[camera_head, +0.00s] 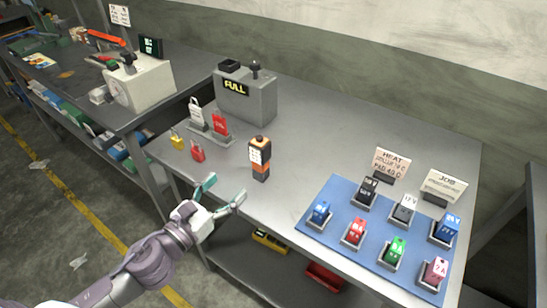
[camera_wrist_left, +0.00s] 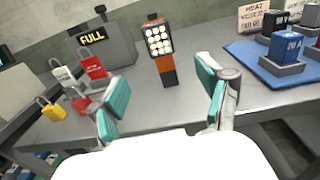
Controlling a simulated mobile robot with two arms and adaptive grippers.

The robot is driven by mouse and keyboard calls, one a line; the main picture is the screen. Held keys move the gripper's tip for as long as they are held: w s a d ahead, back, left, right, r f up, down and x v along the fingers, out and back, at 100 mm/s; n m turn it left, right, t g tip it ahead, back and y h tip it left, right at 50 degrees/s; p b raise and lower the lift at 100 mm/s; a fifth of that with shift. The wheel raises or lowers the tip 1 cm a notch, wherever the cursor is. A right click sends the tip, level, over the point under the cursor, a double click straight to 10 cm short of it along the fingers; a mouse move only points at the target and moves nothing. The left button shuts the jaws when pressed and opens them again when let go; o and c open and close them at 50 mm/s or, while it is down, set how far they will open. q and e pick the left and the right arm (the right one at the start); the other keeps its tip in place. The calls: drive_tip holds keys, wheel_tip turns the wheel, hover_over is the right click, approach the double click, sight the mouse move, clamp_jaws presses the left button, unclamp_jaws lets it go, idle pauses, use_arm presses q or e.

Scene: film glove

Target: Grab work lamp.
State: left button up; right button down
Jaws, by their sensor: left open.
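The work lamp (camera_head: 260,157) stands upright on the grey metal table, with an orange and black body and a panel of round white lights. In the left wrist view the work lamp (camera_wrist_left: 160,48) shows beyond and between my two fingers, slightly left of the middle. My left gripper (camera_head: 224,191) is open and empty at the table's front edge, in front of and to the left of the lamp, apart from it. Its teal finger pads also show in the left wrist view (camera_wrist_left: 163,97). My right gripper is not in view.
Red and yellow padlocks (camera_head: 197,152) and a grey box marked FULL (camera_head: 246,97) are left of and behind the lamp. A blue mat (camera_head: 318,237) with several coloured blocks lies to the right. The table (camera_head: 318,128) is bare behind the lamp.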

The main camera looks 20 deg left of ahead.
sight(255, 159)
use_arm(q)
drive_tip(key=p+x, duration=0.1)
drive_tip(key=x, duration=0.2)
drive_tip(key=p+x, duration=0.1)
drive_tip(key=x, duration=0.3)
drive_tip(key=shift+w+d+r, duration=0.1)
drive_tip(key=shift+w+r, duration=0.1)
drive_tip(key=x, duration=0.1)
drive_tip(key=p+x, duration=0.1)
drive_tip(key=x, duration=0.3)
drive_tip(key=shift+w+d+f+p, duration=0.1)
drive_tip(key=shift+w+f+p, duration=0.05)
drive_tip(key=shift+f+p, duration=0.25)
drive_tip(key=shift+w+d, duration=0.2)
drive_tip(key=shift+w, duration=0.25)
drive_tip(key=shift+s, duration=0.1)
drive_tip(key=shift+c, duration=1)
drive_tip(key=shift+f, duration=0.1)
drive_tip(key=c, duration=1.1)
clamp_jaws()
drive_tip(key=shift+a, duration=0.1)
